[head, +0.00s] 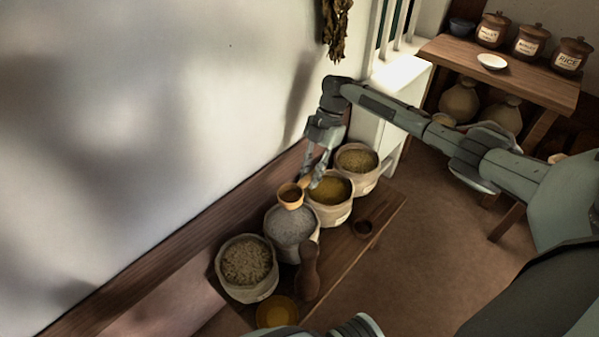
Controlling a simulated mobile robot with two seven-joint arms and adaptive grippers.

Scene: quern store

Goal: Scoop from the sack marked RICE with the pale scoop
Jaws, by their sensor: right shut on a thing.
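My right gripper (312,175) is shut on the handle of a pale tan scoop (290,196). The scoop's round bowl is over the back of a sack of whitish-grey grain (291,226); I cannot tell whether it touches the grain. Its inside looks brown, and I cannot tell whether it holds anything. The sack stands in a row with a sack of brownish grain (247,261) in front and two sacks of yellowish grain (330,190) and (357,158) behind. The sack labels are too small or hidden to read. My left gripper is not in view.
The sacks stand on a low wooden bench (372,243) along the wall. A brown gourd-like object (308,272), a yellow bowl (277,311) and a small dark cup (362,229) are also there. A shelf (510,79) at right holds labelled jars, one marked RICE (569,59).

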